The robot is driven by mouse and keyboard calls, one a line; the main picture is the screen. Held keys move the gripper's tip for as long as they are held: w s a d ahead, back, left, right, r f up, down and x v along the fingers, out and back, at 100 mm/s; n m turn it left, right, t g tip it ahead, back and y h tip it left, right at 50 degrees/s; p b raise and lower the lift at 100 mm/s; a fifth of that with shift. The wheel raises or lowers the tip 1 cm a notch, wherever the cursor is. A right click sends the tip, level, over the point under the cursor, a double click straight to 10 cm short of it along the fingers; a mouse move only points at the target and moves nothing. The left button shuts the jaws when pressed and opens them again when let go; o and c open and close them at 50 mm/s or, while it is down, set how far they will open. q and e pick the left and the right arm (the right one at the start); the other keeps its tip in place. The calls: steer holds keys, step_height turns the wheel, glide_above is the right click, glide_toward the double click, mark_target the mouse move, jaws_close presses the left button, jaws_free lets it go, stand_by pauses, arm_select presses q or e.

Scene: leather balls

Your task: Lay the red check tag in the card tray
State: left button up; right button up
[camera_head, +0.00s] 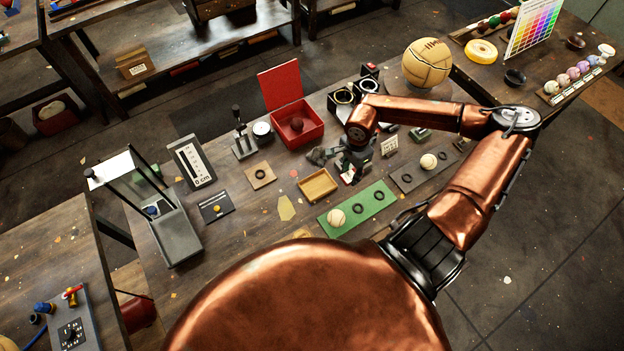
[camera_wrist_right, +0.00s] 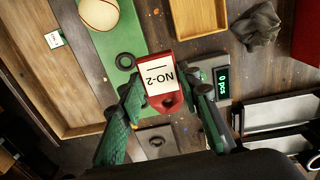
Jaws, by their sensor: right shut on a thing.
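My right gripper (camera_head: 345,171) is shut on the red check tag (camera_head: 349,177). In the right wrist view the tag (camera_wrist_right: 161,84) is a red-framed piece with a white label reading "NO-2", pinched between the green fingertips (camera_wrist_right: 162,97). The small light-wood tray (camera_head: 318,186), which looks like the card tray, lies just left of the gripper and looks empty. It also shows at the top of the wrist view (camera_wrist_right: 200,16). The tag is beside the tray, not over it; its height above the table is unclear. My left gripper is out of view.
A green mat (camera_head: 356,210) with a ball (camera_head: 336,217) and dark rings lies in front of the gripper. An open red box (camera_head: 297,129) stands behind, with a grey cloth (camera_wrist_right: 257,26) nearby. A counter display (camera_wrist_right: 221,82) sits close to the right fingers.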

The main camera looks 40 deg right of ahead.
steer(key=w+a+f+p, duration=0.1)
steer(key=w+a+f, duration=0.2)
steer(key=w+a, duration=0.25)
steer(key=p, duration=0.1)
glide_above(315, 187)
steer(key=f, duration=0.5)
steer(key=shift+s+d, duration=0.25)
steer(key=shift+s, duration=0.15)
steer(key=shift+w+a+f, duration=0.3)
steer(key=shift+f, duration=0.2)
step_height(315, 187, down, 3)
steer(key=shift+r+p, duration=0.1)
steer(key=shift+p, duration=0.5)
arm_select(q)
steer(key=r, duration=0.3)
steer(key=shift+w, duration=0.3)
arm_select(e)
steer(key=shift+f, duration=0.25)
steer(key=o, duration=0.6)
steer(key=shift+f, duration=0.1)
steer(key=shift+o, duration=0.7)
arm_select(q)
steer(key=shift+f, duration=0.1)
